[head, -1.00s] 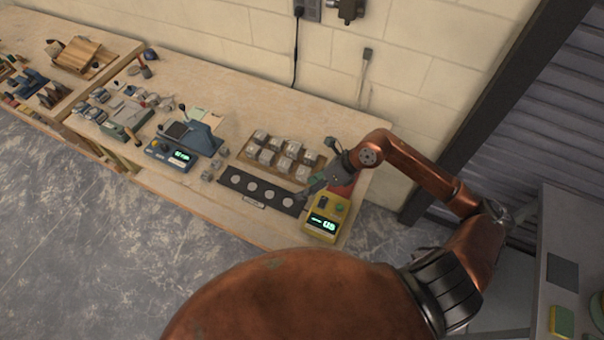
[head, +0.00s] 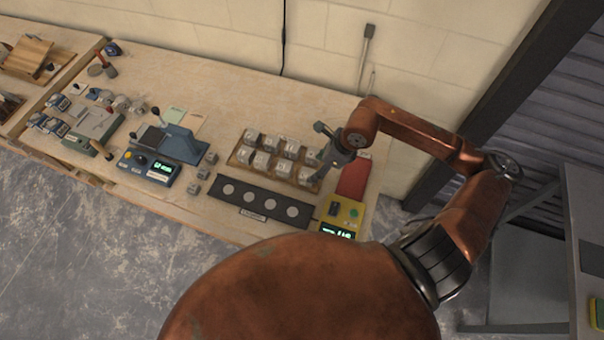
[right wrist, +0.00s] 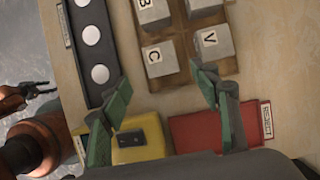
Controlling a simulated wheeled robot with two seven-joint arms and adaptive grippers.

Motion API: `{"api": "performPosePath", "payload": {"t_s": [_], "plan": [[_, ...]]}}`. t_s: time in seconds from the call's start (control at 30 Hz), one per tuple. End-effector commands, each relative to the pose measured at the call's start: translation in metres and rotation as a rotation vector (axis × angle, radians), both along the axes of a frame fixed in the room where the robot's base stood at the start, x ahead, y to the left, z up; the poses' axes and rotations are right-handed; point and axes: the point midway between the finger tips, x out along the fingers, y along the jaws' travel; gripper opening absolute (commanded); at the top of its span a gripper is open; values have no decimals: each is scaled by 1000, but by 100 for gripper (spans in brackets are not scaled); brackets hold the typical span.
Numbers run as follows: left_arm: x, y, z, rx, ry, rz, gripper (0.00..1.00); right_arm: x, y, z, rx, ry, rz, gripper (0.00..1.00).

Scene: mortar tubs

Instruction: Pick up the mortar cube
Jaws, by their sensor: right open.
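Several grey mortar cubes with white letter labels sit in a wooden tray (head: 240,158) on the bench. In the right wrist view, cubes marked B (right wrist: 152,14), C (right wrist: 160,58) and V (right wrist: 212,42) show. My right gripper (right wrist: 161,86) is open and empty, its green-padded fingertips apart at the near end of the tray. The C and V cubes lie just beyond and between the fingertips in that view. In the head view the right gripper (head: 318,172) is over the tray's right end, hiding part of it. A dark claw-like part (right wrist: 38,92), probably my left gripper, shows small at the left edge.
A black strip with white discs (head: 246,206) lies in front of the tray. A yellow device with a display (head: 350,213) and a red plate (head: 354,178) are to the right. A blue device (head: 150,166) and loose cubes (head: 193,187) are to the left.

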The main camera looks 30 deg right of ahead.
Motion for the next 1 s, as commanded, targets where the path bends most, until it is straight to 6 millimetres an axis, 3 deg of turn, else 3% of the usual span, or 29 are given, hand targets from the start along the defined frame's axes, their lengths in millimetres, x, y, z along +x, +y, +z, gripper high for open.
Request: {"api": "performPosePath", "payload": {"t_s": [0.33, 0.7, 1.0], "plan": [[30, -2, 0, -3, -40, -6, 40, 12, 12, -30, 3, 0, 7, 56], [17, -1, 4, -2, -24, -4, 40, 25, 21, -73, 1, 0, 4, 56], [17, -1, 4, -2, -23, -4, 40, 26, 21, -75, 1, -1, 3, 54]]}}
